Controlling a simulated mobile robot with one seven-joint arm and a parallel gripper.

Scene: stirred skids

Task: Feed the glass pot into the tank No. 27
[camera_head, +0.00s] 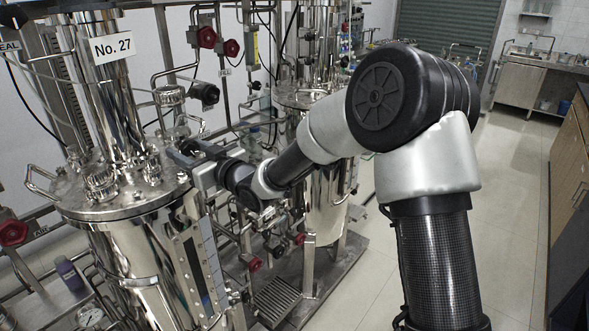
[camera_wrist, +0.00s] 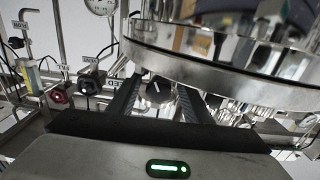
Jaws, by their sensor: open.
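The tank No. 27 (camera_head: 130,250) is a polished steel vessel at the left of the head view, with a labelled column (camera_head: 113,47) rising from its lid. My gripper (camera_head: 183,150) is at the right edge of the lid, seen from the side. In the wrist view my gripper (camera_wrist: 158,98) has its two dark fingers apart, with no object held between them. A black knob shows beyond the gap. A large steel rim (camera_wrist: 215,60) fills the upper right of that view, close to the fingers. I cannot pick out the glass pot with certainty in either view.
A second steel tank (camera_head: 325,200) stands behind my arm, among pipes and red valve handwheels (camera_head: 207,37). A red knob (camera_wrist: 60,96) and a gauge (camera_wrist: 100,5) show in the wrist view. The floor at right is clear.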

